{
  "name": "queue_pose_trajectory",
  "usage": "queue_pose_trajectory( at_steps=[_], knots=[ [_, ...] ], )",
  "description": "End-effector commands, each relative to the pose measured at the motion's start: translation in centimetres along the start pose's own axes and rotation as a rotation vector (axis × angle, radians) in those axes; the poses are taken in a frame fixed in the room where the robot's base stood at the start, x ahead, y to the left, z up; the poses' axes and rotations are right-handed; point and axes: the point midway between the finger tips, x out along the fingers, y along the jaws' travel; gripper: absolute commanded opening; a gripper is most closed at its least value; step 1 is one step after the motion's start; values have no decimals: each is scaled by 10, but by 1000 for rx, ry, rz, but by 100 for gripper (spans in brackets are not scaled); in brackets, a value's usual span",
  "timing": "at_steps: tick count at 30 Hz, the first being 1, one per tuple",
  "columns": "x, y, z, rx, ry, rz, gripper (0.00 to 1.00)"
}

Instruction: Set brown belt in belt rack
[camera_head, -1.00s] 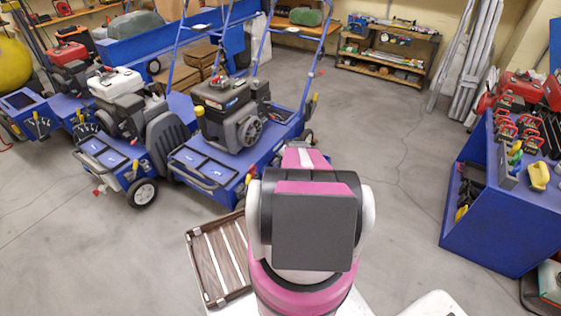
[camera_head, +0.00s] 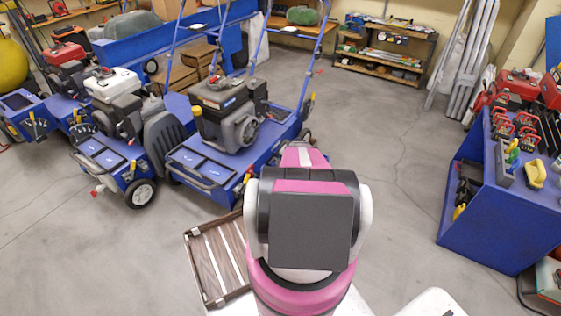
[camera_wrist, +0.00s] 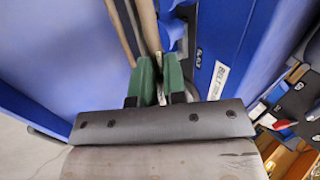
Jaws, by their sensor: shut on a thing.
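In the wrist view my gripper (camera_wrist: 158,82) has two green fingers shut close together. A tan-brown strip, which looks like the brown belt (camera_wrist: 149,24), rises from between the fingers toward the top of the picture. A darker band (camera_wrist: 126,25) runs beside it on the left. A white label reading "BELT" (camera_wrist: 218,80) is on a blue panel just right of the fingers, apparently the belt rack. The rack's holding part is not clear, and I cannot tell whether the belt touches it. In the head view my arm hides the gripper and the belt.
Blue walls (camera_wrist: 45,45) stand close on both sides of the gripper. In the head view, blue aerators (camera_head: 225,150) stand at left, and a blue bench with tools (camera_head: 500,215) at right. A slatted brown tray (camera_head: 190,238) lies beside my arm. Grey floor (camera_head: 390,180) is open between.

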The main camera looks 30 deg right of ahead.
Motion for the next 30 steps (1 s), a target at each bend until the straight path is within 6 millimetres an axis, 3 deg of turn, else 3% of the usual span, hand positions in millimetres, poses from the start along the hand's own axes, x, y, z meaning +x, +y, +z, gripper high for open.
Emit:
queue_pose_trajectory(
  at_steps=[30],
  knots=[
    [-18, 15, 1, 0, 0, 0, 0]
  ],
)
